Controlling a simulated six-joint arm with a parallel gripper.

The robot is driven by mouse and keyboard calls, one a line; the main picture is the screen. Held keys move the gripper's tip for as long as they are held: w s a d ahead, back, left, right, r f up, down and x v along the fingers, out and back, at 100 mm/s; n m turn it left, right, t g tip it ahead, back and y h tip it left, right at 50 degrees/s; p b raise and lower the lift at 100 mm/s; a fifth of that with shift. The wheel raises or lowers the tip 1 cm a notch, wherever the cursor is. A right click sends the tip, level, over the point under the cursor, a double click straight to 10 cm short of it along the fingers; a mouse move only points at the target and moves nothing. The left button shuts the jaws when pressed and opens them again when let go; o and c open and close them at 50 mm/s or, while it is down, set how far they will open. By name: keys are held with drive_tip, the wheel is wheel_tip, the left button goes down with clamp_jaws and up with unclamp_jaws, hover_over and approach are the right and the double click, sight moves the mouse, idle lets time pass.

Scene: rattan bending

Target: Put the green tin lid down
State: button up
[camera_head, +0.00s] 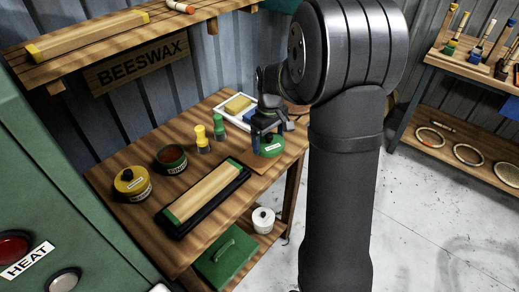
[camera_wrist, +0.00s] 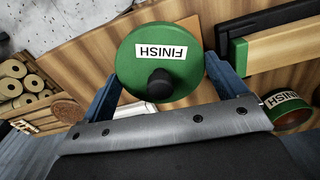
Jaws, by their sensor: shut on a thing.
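The green tin lid (camera_head: 271,148) has a white label and a black knob. In the wrist view the lid (camera_wrist: 135,62) sits between the two blue fingers, its label reading FINISH. My gripper (camera_head: 266,136) is shut on it over the table's far right end; it also shows in the wrist view (camera_wrist: 162,84). I cannot tell whether the lid touches the surface below. The open green tin (camera_head: 171,165) with dark red-brown contents stands apart at the left of the table, and its labelled side shows in the wrist view (camera_wrist: 290,118).
On the wooden table (camera_head: 140,222) are a yellow lidded tin (camera_head: 132,187), a yellow bottle (camera_head: 202,140), a green bottle (camera_head: 219,127), a long block in a black tray (camera_head: 186,229), and a white tray (camera_head: 226,113) behind the gripper.

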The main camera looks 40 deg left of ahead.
drive_tip(key=a+f, duration=0.1)
drive_tip(key=s+a+f, duration=0.1)
drive_tip(key=a, duration=0.1)
drive_tip(key=shift+f, duration=1.95)
drive_tip(key=o, duration=0.7)
drive_tip(key=shift+f, duration=0.15)
wheel_tip(320, 180, up, 12)
drive_tip(key=shift+r, duration=0.2)
drive_tip(key=shift+f, duration=0.1)
hover_over(260, 157)
drive_tip(key=shift+a+f, duration=0.1)
drive_tip(key=shift+f, duration=3.85)
drive_tip(key=shift+f, duration=0.1)
